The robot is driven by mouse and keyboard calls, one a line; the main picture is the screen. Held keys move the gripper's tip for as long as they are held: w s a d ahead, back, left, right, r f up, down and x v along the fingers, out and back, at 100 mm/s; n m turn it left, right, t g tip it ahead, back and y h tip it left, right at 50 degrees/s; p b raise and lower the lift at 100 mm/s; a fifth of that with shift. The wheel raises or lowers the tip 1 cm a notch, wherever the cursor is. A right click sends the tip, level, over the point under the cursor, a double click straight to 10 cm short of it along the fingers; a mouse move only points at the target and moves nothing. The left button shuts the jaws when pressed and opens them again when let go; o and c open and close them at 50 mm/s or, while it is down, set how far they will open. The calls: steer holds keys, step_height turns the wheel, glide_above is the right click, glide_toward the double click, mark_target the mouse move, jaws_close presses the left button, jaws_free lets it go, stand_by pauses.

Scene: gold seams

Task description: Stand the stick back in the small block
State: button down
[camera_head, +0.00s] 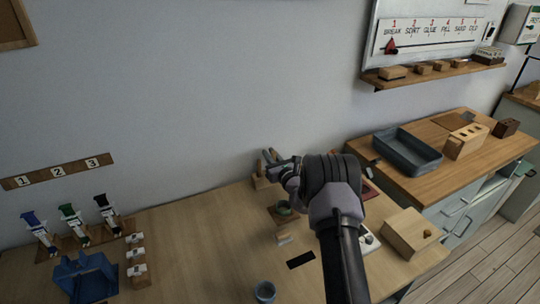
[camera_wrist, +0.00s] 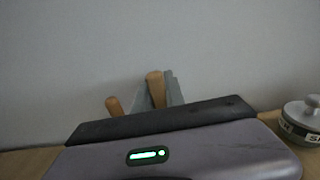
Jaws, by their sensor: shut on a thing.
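My gripper (camera_head: 271,158) is at the back of the workbench, close to the wall. In the wrist view its grey fingers (camera_wrist: 158,92) are shut on a wooden stick (camera_wrist: 156,88), whose rounded top shows between them. The stick's lower part is hidden behind the gripper body. A small light wooden block (camera_head: 262,182) stands on the bench just below and left of the fingers in the head view. A second rounded wooden piece (camera_wrist: 113,106) shows left of the fingers in the wrist view. I cannot tell whether the held stick touches the block.
A grey lidded pot (camera_wrist: 303,122) stands to the right in the wrist view. A wooden box (camera_head: 412,234) is at right.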

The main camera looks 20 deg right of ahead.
steer(key=shift+f+b, duration=0.25)
steer(key=shift+b, duration=0.05)
stand_by(0.5)
steer(key=c, duration=1.3)
jaws_free()
steer(key=shift+s+d+p, duration=0.1)
steer(key=shift+s+p, duration=0.35)
steer(key=shift+s, duration=2.1)
steer(key=s+p, duration=0.1)
steer(key=s, duration=0.4)
steer(key=s+p, duration=0.1)
steer(key=s, duration=0.5)
steer(key=s+p, duration=0.2)
steer(key=s, duration=0.4)
steer(key=shift+s+d, duration=0.2)
steer(key=shift+d, duration=0.1)
